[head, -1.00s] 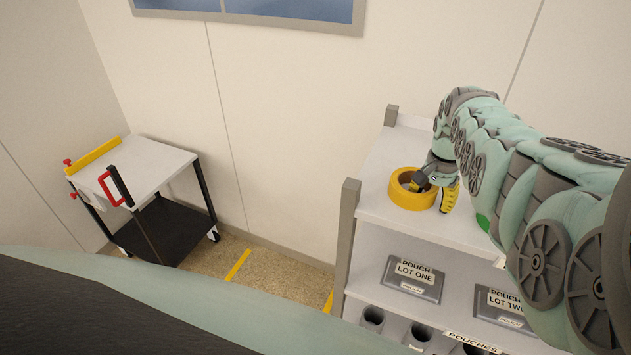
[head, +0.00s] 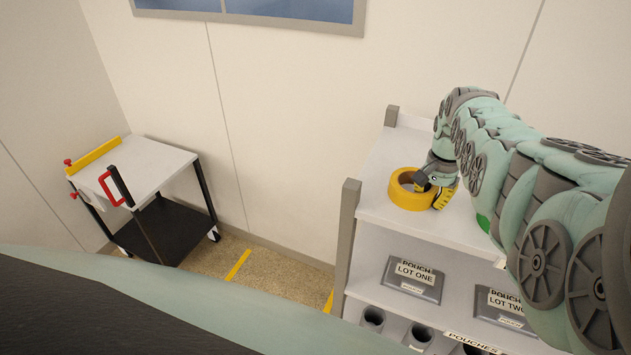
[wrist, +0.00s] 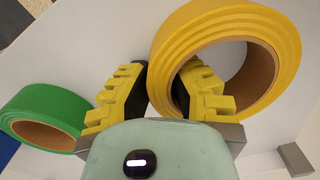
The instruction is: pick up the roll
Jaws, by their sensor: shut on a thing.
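A yellow roll (head: 404,190) lies flat on the top of the shelf unit, near its left end; it also shows in the wrist view (wrist: 165,50). My gripper (head: 431,192) is at the roll's right side. In the wrist view my gripper (wrist: 165,90) has one yellow finger inside the roll's hole and the other outside it. It is shut on the roll's wall. The roll appears to rest on the shelf top. A green roll (wrist: 60,112) lies to the left in the wrist view; my arm mostly hides it in the head view.
The white shelf top (head: 385,160) has grey corner posts (head: 348,215). Below are grey pouch boxes (head: 411,280) and dark cups (head: 372,318). A cart (head: 150,160) with a red handle stands at left. Floor between cart and shelf is clear.

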